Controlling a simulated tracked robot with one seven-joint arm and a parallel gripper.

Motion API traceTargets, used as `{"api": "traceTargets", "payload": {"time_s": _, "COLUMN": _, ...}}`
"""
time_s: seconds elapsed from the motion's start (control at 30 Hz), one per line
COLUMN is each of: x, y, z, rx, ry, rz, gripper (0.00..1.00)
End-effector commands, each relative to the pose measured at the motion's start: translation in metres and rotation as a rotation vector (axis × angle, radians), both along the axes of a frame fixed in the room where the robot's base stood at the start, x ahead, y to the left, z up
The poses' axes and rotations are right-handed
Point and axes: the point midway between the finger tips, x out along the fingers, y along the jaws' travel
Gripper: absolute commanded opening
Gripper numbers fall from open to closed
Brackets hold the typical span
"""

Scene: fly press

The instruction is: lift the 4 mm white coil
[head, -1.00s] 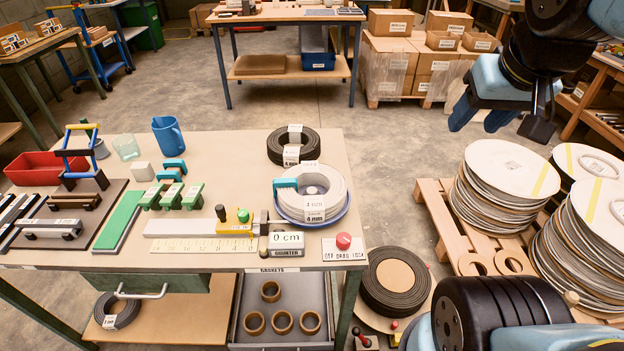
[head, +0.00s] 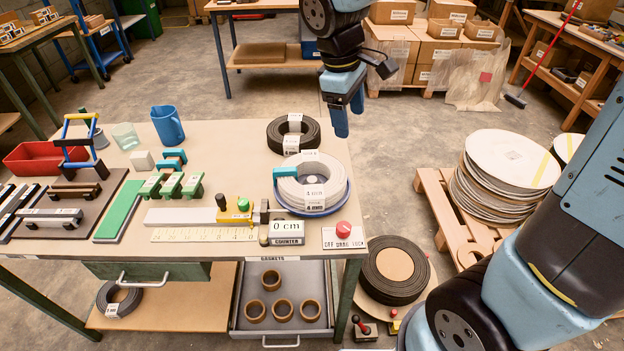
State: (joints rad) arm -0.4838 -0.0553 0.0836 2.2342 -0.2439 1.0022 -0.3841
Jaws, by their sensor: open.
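The white coil (head: 291,187) lies flat in a blue-rimmed round dish (head: 343,203) near the right end of the workbench. White labels are on its front and back, the front one reading about 4 mm. A teal clip-like piece (head: 285,174) sits on its left side. My gripper (head: 341,122) is open and empty, pointing down beyond the bench's right edge, above and to the right of the coil and apart from it.
A black coil (head: 281,136) lies just behind the white one. A counter box (head: 286,232) and a red button (head: 343,228) are in front. A blue jug (head: 167,125) stands at the back. A pallet with stacked discs (head: 497,185) stands right on the floor.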

Motion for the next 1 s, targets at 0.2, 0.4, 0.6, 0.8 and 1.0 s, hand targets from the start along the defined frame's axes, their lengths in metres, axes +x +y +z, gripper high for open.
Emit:
{"api": "traceTargets", "payload": {"time_s": 0.2, "x": 0.006, "y": 0.065, "z": -0.048, "rx": -0.114, "ry": 0.11, "rz": 0.267, "gripper": 0.72}}
{"api": "traceTargets", "payload": {"time_s": 0.4, "x": 0.001, "y": 0.109, "z": -0.085, "rx": -0.193, "ry": 0.182, "rz": 0.454, "gripper": 0.72}}
{"api": "traceTargets", "payload": {"time_s": 0.6, "x": -0.004, "y": 0.128, "z": -0.103, "rx": -0.228, "ry": 0.214, "rz": 0.539, "gripper": 0.72}}
{"api": "traceTargets", "payload": {"time_s": 0.8, "x": -0.004, "y": 0.122, "z": -0.123, "rx": -0.236, "ry": 0.221, "rz": 0.55, "gripper": 0.72}}
{"api": "traceTargets", "payload": {"time_s": 1.0, "x": -0.003, "y": 0.108, "z": -0.155, "rx": -0.234, "ry": 0.22, "rz": 0.549, "gripper": 0.72}}
